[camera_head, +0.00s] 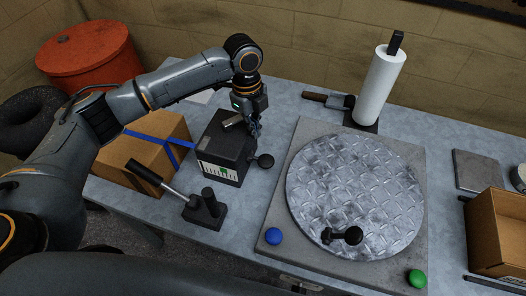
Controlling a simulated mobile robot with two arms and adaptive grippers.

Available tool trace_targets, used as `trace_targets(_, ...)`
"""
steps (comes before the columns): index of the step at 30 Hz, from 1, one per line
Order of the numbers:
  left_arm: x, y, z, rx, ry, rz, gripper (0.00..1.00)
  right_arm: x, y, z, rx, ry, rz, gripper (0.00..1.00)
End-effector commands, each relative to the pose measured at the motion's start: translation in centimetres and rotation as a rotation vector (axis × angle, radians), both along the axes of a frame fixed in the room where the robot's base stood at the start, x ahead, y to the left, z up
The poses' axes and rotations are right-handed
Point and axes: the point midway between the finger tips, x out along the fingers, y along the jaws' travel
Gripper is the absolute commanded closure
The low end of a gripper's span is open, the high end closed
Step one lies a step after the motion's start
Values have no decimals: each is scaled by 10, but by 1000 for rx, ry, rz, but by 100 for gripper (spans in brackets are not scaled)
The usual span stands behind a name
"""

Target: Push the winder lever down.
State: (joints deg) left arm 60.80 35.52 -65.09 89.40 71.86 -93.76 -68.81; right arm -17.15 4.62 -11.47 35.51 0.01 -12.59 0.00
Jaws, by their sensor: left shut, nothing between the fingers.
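A dark box (222,148) with a white scale and a green mark on its front stands on the table. A black round knob (265,161) sticks out at its right side, and a short pale metal piece (233,121) shows on its top. In front is a lever with a black grip (146,173) and a silver rod, slanting up to the left from a black base (204,213). I cannot tell for certain which of these is the winder lever. My left gripper (256,132) is shut and empty at the box's upper right edge, above the knob; contact is unclear. My right gripper is out of view.
A round metal plate (350,190) with a black crank knob lies on a grey square base (290,165) with blue and green buttons. A cardboard box (140,160) with blue strap stands left. A paper roll (379,90) stands behind; an open carton (490,240) is at right.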

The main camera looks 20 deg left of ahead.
Motion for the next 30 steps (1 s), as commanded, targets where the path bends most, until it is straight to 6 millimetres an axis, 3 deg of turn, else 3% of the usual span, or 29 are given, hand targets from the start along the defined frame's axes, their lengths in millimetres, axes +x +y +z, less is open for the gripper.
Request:
trace_targets(7, 1, 4, 23, 9, 3, 4, 100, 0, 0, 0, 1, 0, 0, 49)
trace_targets(25, -1, 0, 24, 4, 6, -2, 100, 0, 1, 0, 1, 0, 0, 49)
trace_targets(30, -1, 0, 44, 3, 5, -3, 100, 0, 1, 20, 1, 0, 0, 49)
